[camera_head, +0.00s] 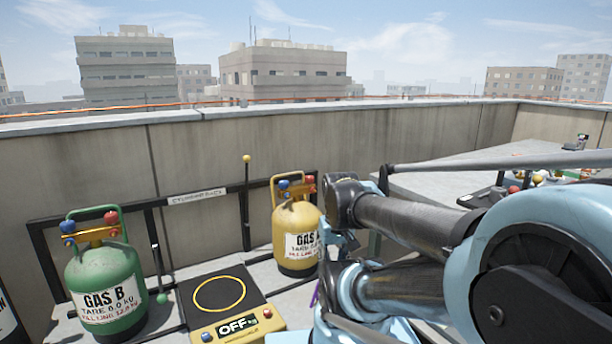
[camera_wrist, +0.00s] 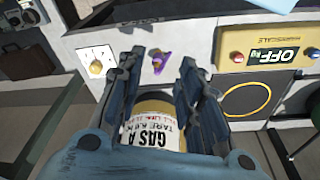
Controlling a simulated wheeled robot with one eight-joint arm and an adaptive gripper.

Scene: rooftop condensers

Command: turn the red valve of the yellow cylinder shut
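The yellow cylinder (camera_head: 297,230), labelled GAS A, stands upright at the rack in the head view, just left of my arm. Its red valve (camera_head: 310,180) is at the top right, beside a blue valve (camera_head: 284,184). In the wrist view, part of the yellow cylinder (camera_wrist: 158,108) shows upside down beyond and between my fingers; its valves are hidden there. My gripper (camera_wrist: 160,72) is open, its two fingers wide apart with nothing visibly held. In the head view my arm mostly hides the gripper, close to the cylinder's right side. I cannot tell whether it touches the cylinder.
A green cylinder (camera_head: 105,285) labelled GAS B stands at left. A black scale (camera_head: 220,293) with an OFF display (camera_head: 237,325) lies between the cylinders, its platform empty. A purple item (camera_wrist: 158,60) and a dial knob (camera_wrist: 97,68) show on a pale panel. A parapet wall (camera_head: 340,135) runs behind.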

